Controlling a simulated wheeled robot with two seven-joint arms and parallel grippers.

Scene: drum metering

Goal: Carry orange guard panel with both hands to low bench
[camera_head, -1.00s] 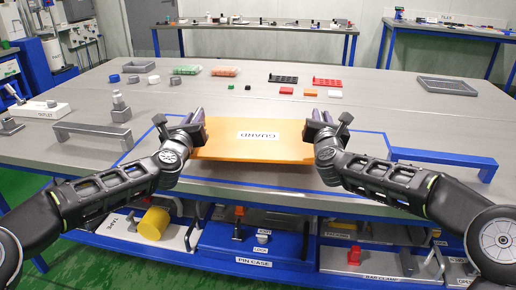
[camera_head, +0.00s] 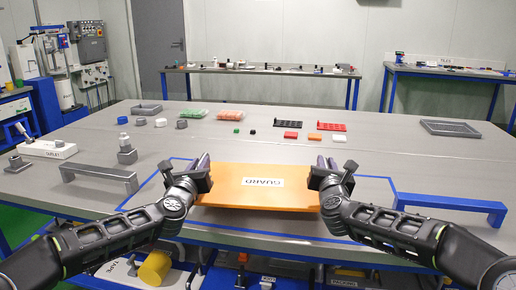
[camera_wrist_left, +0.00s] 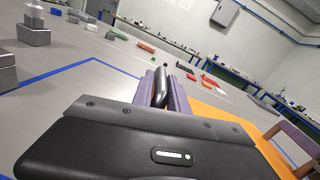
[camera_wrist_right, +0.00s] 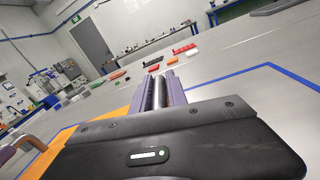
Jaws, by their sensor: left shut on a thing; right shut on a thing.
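The orange guard panel (camera_head: 262,190) with a white GUARD label is held level between my two grippers over the front of the grey table. My left gripper (camera_head: 203,176) is shut on its left end, and my right gripper (camera_head: 323,175) is shut on its right end. Part of the panel shows in the left wrist view (camera_wrist_left: 228,122) and in the right wrist view (camera_wrist_right: 62,139). I cannot tell which bench is the low bench: two benches, a back bench (camera_head: 270,69) and a back right bench (camera_head: 445,72), stand by the walls.
A grey handle bar (camera_head: 100,173) stands left and a blue handle bar (camera_head: 450,203) right on the table. Small blocks, black and red racks (camera_head: 331,127) and a grey tray (camera_head: 449,128) lie farther back. Shelf items sit below the front edge.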

